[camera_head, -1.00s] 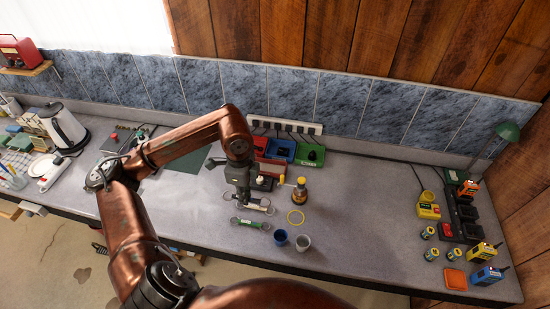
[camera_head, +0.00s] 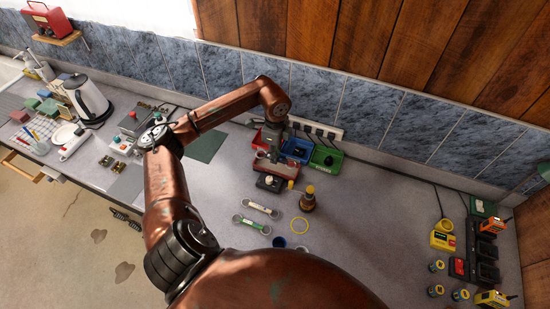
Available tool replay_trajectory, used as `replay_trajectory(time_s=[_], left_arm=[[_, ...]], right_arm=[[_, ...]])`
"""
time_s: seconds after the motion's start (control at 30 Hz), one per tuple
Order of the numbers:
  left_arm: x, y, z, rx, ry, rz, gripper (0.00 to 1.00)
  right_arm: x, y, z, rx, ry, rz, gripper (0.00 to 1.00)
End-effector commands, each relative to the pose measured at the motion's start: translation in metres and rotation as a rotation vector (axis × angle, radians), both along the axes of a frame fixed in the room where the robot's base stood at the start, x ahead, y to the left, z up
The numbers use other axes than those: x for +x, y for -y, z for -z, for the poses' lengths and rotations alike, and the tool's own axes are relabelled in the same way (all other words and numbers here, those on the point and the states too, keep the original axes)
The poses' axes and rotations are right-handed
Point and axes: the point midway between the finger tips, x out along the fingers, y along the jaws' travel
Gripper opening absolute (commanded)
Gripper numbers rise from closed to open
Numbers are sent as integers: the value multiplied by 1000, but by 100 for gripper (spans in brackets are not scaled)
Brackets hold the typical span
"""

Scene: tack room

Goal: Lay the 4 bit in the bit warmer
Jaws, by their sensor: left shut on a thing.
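My left gripper (camera_head: 273,155) is over a low red unit (camera_head: 290,173), which looks like the bit warmer, behind a dark box with a pale knob. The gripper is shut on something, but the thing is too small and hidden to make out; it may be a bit. Two bits with rings at their ends lie on the counter in front: a pale one (camera_head: 260,209) and a green one (camera_head: 251,224). They lie side by side, apart from the gripper. My right gripper is not in view.
Red, blue (camera_head: 298,148) and green (camera_head: 325,159) bins stand by the wall. The counter right of these is clear up to the yellow devices (camera_head: 442,237).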

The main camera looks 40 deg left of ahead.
Motion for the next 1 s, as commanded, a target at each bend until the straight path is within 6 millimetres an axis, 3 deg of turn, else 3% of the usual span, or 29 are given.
replay_trajectory(time_s=[0.1, 0.3, 0.37, 0.47, 0.7, 1.0], left_arm=[[13, -10, 23, -4, -6, -3, 0], [24, -22, 41, -2, -3, -5, 0], [26, -23, 44, -2, -3, -4, 0], [29, -25, 50, -2, -4, -4, 0], [29, -26, 79, -2, -5, -4, 0], [29, -26, 83, 0, -3, -4, 0]], right_arm=[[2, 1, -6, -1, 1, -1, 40], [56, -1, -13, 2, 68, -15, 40], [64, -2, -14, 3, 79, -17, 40], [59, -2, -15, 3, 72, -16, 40], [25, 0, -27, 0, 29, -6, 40], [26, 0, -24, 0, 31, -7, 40]])
